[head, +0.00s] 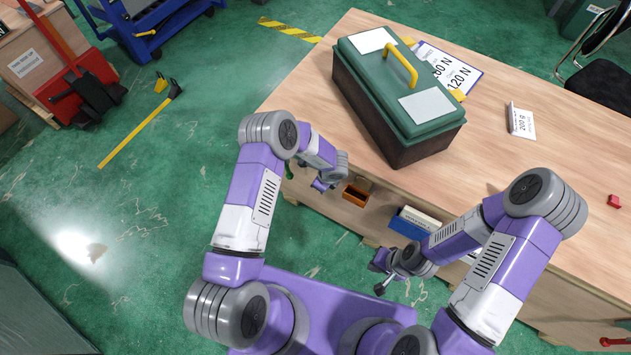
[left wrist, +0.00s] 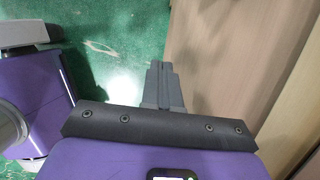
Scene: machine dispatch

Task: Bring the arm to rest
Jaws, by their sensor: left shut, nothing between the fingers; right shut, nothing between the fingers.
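My left arm comes in from the left in the head view and is bent, with its gripper (head: 321,186) low beside the near edge of the workbench. In the left wrist view the left gripper (left wrist: 163,78) has its grey fingers together, with nothing between them, over green floor next to the bench's wooden side. My right arm is also bent, and its gripper (head: 381,287) hangs in front of the bench, below the top. It is shut and empty. Neither gripper touches an object that I can see.
The wooden workbench (head: 500,160) holds a green toolbox (head: 390,95) with a yellow handle, a clipboard (head: 450,70), a small white card (head: 521,121) and a red piece (head: 614,201). An orange bin (head: 356,195) and a blue bin (head: 408,228) sit under the top. The green floor at left is mostly open.

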